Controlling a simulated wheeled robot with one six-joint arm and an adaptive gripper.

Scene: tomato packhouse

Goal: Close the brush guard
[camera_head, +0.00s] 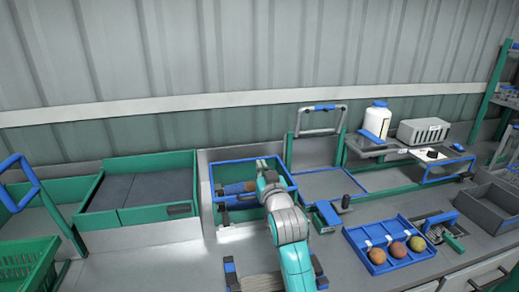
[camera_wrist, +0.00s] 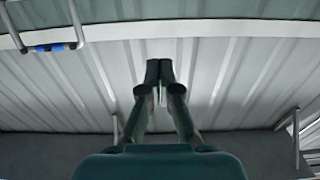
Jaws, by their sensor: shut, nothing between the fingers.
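A green bin-like unit with a blue rim (camera_head: 228,162) stands mid-bench in the head view, with a blue and brown roller-like part (camera_head: 238,188) inside. I cannot tell for sure which part is the brush guard. A grey hoop with a blue grip (camera_head: 323,108) stands upright behind and right of this unit. A grey bar with a blue grip also shows at the upper left of the wrist view (camera_wrist: 52,47). My gripper (camera_wrist: 160,76) is shut and empty, pointing towards the corrugated wall. In the head view my arm reaches over the blue-rimmed unit and hides part of it.
A blue tray (camera_head: 350,235) with several round fruits sits right of my arm. A white bottle (camera_head: 377,122) and a grey vented box (camera_head: 423,131) stand on a shelf at the back right. Green-walled trays (camera_head: 150,163) lie to the left.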

